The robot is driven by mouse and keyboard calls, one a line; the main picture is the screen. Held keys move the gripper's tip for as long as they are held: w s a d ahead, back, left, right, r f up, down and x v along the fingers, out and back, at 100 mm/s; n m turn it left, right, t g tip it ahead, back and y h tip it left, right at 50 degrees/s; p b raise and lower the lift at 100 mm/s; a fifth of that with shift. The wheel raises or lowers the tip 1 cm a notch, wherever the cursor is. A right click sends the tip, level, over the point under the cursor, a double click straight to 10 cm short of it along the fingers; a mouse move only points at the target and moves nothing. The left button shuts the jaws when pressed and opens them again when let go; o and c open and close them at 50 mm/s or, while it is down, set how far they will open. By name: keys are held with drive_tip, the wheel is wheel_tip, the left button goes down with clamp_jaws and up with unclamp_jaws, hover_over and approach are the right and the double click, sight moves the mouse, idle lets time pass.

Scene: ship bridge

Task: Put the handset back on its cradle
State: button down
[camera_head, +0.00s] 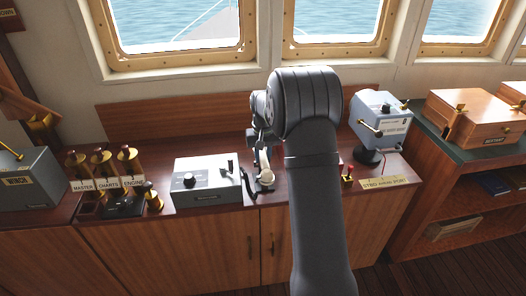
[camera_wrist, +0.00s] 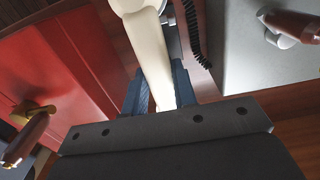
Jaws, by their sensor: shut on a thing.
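The cream handset (camera_head: 264,160) shows just left of my arm in the head view, over the wooden console top. In the wrist view the handset (camera_wrist: 150,50) runs lengthwise between the blue fingers of my gripper (camera_wrist: 158,90), which is shut on it. In the head view my gripper is mostly hidden behind my own arm. A dark coiled cord (camera_wrist: 193,35) hangs beside the handset, next to a grey box (camera_wrist: 250,55). I cannot clearly make out the cradle; my arm hides part of that area.
The grey box with knobs (camera_head: 207,180) stands left of the handset. A red box with a brass handle (camera_wrist: 60,65) is close on the other side. Brass cylinders (camera_head: 102,162) stand at left, a grey-blue lever unit (camera_head: 380,118) at right. The console's front strip is mostly clear.

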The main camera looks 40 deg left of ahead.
drive_tip(key=shift+f, duration=2.45)
drive_tip(key=c, duration=1.1)
unclamp_jaws()
wheel_tip(320, 180, up, 18)
drive_tip(key=shift+f, duration=0.25)
drive_tip(key=shift+f, duration=0.15)
wheel_tip(320, 180, down, 17)
drive_tip(key=shift+f, duration=0.1)
drive_tip(key=shift+r, duration=0.65)
